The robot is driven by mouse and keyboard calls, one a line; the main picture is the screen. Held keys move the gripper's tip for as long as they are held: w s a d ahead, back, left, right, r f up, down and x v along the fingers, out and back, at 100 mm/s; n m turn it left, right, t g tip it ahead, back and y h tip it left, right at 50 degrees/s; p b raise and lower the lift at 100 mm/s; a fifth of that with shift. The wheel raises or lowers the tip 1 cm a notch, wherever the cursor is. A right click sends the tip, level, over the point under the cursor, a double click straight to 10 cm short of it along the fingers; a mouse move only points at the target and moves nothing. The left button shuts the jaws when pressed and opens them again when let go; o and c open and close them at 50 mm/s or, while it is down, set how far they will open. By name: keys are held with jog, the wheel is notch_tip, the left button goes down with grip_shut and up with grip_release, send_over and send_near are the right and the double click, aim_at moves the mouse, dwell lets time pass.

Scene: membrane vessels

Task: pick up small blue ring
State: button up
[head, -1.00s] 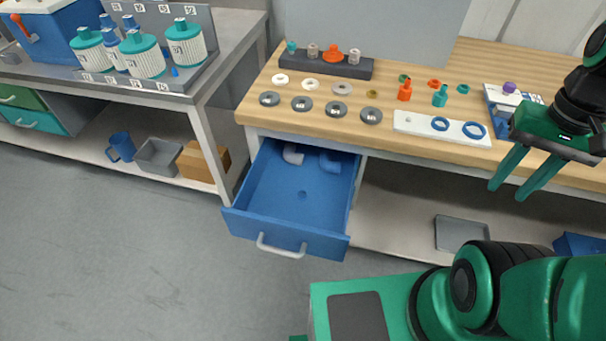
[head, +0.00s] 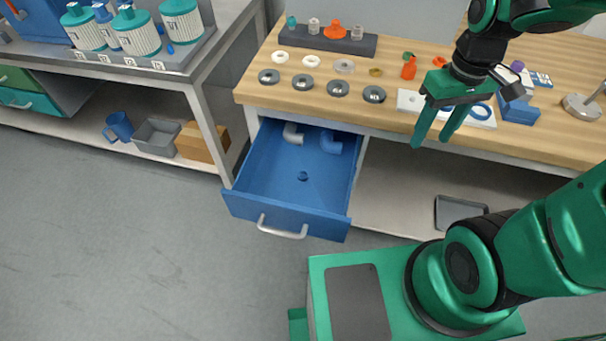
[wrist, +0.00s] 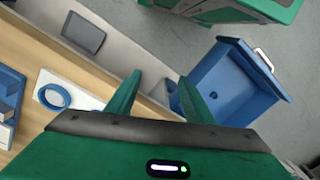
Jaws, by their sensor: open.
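A white board (head: 407,101) lies near the front edge of the wooden bench. A larger blue ring (head: 480,111) lies flat on its right part, and a blue ring, seemingly the same one, shows in the wrist view (wrist: 54,96). My gripper (head: 432,141) is open and empty, fingers pointing down, around the bench's front edge. In the wrist view its fingers (wrist: 160,78) are apart with nothing between them.
An open blue drawer (head: 245,196) juts out below the bench, with elbow pipes and a small dark round spot inside. Grey discs (head: 337,87) and an orange bottle (head: 409,67) stand left of my gripper. A blue block (head: 518,110) is right of the board.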

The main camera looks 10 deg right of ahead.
jog(key=w+a+f+n, duration=0.3)
jog(key=a, duration=0.3)
jog(key=w+a+f+n, duration=0.2)
jog(key=a+f+n, duration=0.2)
jog(key=a, duration=0.2)
jog(key=n+y, duration=0.1)
jog(key=n, duration=0.7)
send_over(303, 177)
jog(key=d, duration=0.1)
notch_tip(303, 177, down, 10)
jog(key=shift+d+f, duration=0.1)
jog(key=shift+f, duration=0.1)
jog(key=shift+a+f, duration=0.25)
jog(key=shift+f, duration=1.25)
jog(key=shift+a+f, duration=0.2)
jog(key=shift+f, duration=1.3)
jog(key=c, duration=1.1)
